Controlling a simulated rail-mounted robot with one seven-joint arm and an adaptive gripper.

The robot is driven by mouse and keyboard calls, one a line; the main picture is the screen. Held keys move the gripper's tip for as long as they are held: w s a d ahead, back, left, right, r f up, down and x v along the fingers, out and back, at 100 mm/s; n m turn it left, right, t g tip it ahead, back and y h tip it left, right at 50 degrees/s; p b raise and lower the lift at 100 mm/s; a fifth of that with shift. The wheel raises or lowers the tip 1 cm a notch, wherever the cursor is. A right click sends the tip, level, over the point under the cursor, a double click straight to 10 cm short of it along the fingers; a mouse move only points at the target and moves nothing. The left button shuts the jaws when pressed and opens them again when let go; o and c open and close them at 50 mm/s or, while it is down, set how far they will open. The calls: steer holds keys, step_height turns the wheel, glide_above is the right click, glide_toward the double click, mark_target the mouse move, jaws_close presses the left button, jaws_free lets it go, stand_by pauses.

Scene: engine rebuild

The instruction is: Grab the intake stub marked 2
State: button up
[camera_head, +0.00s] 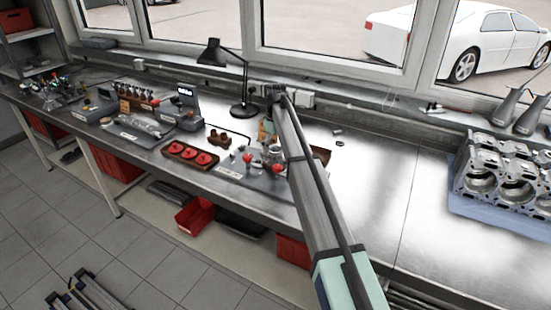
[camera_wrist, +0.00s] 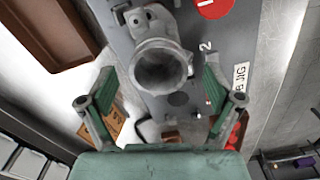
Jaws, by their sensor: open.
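In the wrist view a grey metal intake stub (camera_wrist: 160,67) with a round open mouth and a flange stands on a grey jig board (camera_wrist: 185,108). A white "2" is printed on the board just right of it. My gripper (camera_wrist: 158,88) is open, with one green finger on each side of the stub's near part. I see no clear contact. In the head view the jig board (camera_head: 232,174) lies near the bench's front edge. My arm covers its right part, and I cannot make out the stub or the fingers clearly there.
A red disc marked 1 (camera_wrist: 213,5) is on the board beyond the stub. A brown tray (camera_wrist: 40,30) lies left of it. A wooden tray (camera_head: 165,151) with red discs, a black lamp (camera_head: 243,109) and an engine block (camera_head: 490,182) stand on the bench.

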mark_target(275, 156)
step_height(275, 156, down, 5)
steer(key=shift+w+r+p, duration=0.1)
steer(key=shift+p, duration=1)
steer(key=c, duration=1.5)
